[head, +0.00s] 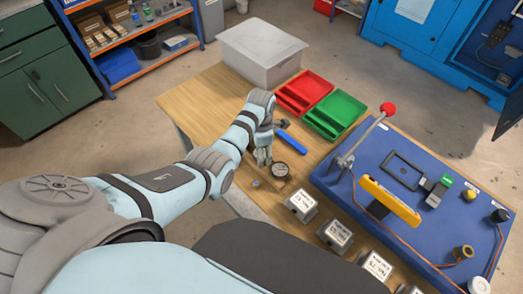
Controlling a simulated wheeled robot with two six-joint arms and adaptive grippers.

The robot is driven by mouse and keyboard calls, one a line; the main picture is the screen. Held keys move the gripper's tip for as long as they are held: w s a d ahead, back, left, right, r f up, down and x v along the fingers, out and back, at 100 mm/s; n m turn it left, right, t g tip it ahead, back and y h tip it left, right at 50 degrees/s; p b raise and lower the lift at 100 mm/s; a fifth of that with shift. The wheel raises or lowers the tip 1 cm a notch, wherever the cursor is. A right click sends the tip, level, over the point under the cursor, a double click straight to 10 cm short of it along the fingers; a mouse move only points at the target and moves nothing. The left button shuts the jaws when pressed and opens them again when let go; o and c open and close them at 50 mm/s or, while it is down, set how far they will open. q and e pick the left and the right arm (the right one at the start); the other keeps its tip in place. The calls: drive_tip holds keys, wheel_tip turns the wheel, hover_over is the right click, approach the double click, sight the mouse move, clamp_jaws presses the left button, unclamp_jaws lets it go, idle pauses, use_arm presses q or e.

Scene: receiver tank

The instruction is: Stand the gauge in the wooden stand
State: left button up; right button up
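A small round gauge (280,170) with a dark rim shows on the wooden table, face up toward the camera. A brown edge shows around and below it; I cannot tell whether this is the wooden stand or whether the gauge sits in it. My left gripper (264,160) points down just left of the gauge, close to it. Its fingers are small and partly hidden by the wrist, so I cannot tell whether they touch the gauge or are open or shut. My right gripper is out of view.
A blue-handled hammer (291,139) lies behind the gripper. Red (303,92) and green (335,115) trays and a grey bin (262,55) stand farther back. Several labelled blocks (301,204) line the front. A blue panel (410,190) with a red-knobbed lever (365,135) fills the right.

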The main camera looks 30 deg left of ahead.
use_arm(q)
wheel_tip(320, 180, up, 12)
drive_tip(key=p, duration=0.2)
drive_tip(key=shift+r+p, duration=0.2)
drive_tip(key=shift+p, duration=0.15)
